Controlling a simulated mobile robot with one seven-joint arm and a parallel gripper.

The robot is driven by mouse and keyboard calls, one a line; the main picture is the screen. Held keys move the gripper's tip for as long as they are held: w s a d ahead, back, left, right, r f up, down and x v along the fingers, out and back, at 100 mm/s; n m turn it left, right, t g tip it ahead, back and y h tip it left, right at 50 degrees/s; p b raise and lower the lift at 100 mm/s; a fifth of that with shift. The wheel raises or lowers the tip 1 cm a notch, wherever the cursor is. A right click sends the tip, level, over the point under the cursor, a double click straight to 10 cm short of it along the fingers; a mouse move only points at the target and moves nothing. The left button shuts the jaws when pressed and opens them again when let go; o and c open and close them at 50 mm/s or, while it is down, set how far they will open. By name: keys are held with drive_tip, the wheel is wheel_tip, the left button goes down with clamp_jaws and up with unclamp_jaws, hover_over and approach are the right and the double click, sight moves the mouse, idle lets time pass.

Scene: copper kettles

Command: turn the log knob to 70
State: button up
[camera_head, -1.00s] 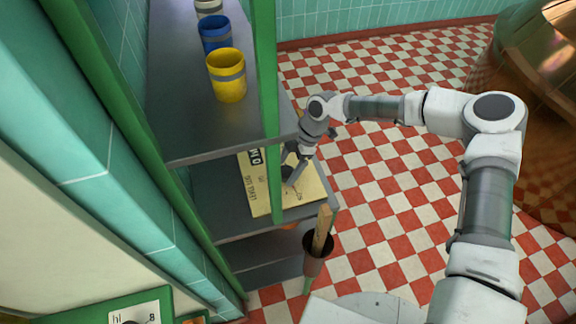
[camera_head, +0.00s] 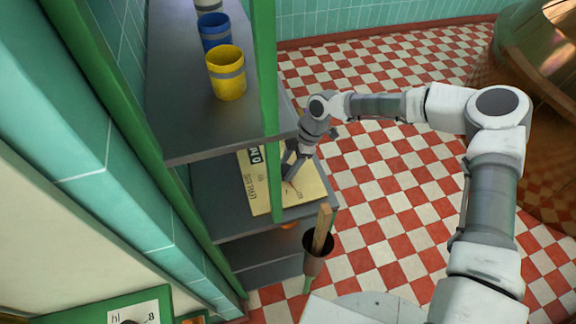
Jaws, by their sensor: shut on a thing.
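A cream panel (camera_head: 257,190) with dark lettering and marks lies on the middle shelf of the grey rack. My gripper (camera_head: 290,174) reaches in from the right, over the panel, partly behind the green post. Its fingers are shut at the panel's face, on what appears to be the knob. The knob itself is hidden by the fingers and the post, so its pointer cannot be read.
The upper shelf (camera_head: 190,130) holds a yellow cup (camera_head: 227,76), a blue cup (camera_head: 215,33) and a pale one (camera_head: 207,6). A dark holder with a wooden handle (camera_head: 321,232) hangs at the rack's corner. Checkered floor lies open to the right.

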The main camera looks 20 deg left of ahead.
drive_tip(key=m+t+b, duration=0.1)
drive_tip(key=m+b, duration=0.2)
drive_tip(key=shift+f+m+y+b, duration=0.15)
drive_tip(key=shift+m+y+b, duration=0.15)
drive_tip(key=m+t+b, duration=0.1)
drive_tip(key=m+b, duration=0.2)
drive_tip(key=b, duration=0.1)
drive_tip(key=shift+s+m+t, duration=0.15)
drive_tip(key=shift+m+t, duration=0.15)
drive_tip(key=m+t+b, duration=0.1)
drive_tip(key=m+b, duration=0.1)
drive_tip(key=b, duration=0.1)
drive_tip(key=shift+m, duration=0.3)
drive_tip(key=shift+s+m+b, duration=0.1)
drive_tip(key=shift+m+b, duration=0.6)
drive_tip(key=shift+b, duration=0.05)
drive_tip(key=shift+r+t, duration=0.25)
drive_tip(key=shift+t, duration=0.05)
drive_tip(key=o, duration=1.4)
drive_tip(key=shift+c, duration=0.2)
drive_tip(key=shift+d, duration=0.1)
